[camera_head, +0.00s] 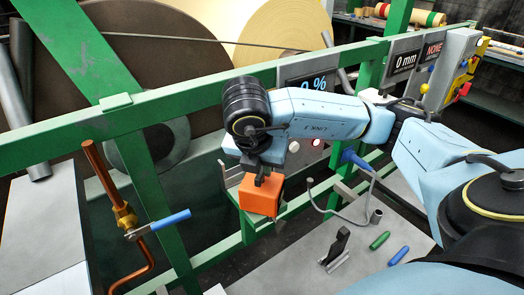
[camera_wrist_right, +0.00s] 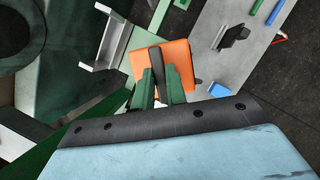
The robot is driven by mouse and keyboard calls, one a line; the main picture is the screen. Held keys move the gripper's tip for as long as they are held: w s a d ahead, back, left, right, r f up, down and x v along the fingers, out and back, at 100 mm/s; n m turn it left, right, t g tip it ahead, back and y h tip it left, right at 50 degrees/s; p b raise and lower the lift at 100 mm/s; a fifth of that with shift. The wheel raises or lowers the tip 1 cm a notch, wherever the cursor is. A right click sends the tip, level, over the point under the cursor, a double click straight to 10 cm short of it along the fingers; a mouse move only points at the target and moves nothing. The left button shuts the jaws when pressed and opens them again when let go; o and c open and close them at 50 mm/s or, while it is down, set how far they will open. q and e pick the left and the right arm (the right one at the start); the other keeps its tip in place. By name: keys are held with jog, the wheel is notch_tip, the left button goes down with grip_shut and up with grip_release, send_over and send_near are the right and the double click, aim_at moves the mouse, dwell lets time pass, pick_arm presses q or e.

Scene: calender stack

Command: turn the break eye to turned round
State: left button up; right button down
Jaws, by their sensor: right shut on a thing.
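An orange box (camera_head: 260,197), which I take to be the break eye, sits beside a green frame post. In the wrist view the orange box (camera_wrist_right: 178,67) lies just past the fingertips, tilted in the picture. My right gripper (camera_head: 265,178) reaches down onto its top. In the wrist view its two dark green fingers (camera_wrist_right: 158,82) are shut on a black piece at the box. The gripper and wrist hide part of the box's top. My left gripper is not in view.
A pale bracket (camera_wrist_right: 106,38) is beside the box. A green rail (camera_head: 190,87) with display panels runs behind my arm. A copper pipe with a blue-handled valve (camera_head: 160,222) stands left. A grey table (camera_head: 300,262) holds a black-handled tool and green and blue pieces.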

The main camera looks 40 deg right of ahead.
jog(key=m+p, duration=0.1)
jog(key=m+g+p, duration=0.1)
jog(key=m+p, duration=0.2)
jog(key=shift+w+r+g+h+p, duration=0.15)
jog(key=shift+r+g+h+p, duration=0.1)
jog(key=shift+g+h+p, duration=0.1)
jog(key=shift+f+m+g+p, duration=0.2)
jog(key=shift+m+g+p, duration=0.35)
jog(key=shift+m+p, duration=0.85)
jog(key=shift+m, duration=0.3)
jog(key=c, duration=1.4)
grip_release()
jog(key=shift+c, duration=0.2)
jog(key=shift+w+a+r, duration=0.15)
jog(key=shift+a+r, duration=0.1)
jog(key=shift+r, duration=0.3)
jog(key=p+v, duration=0.2)
jog(key=v, duration=1)
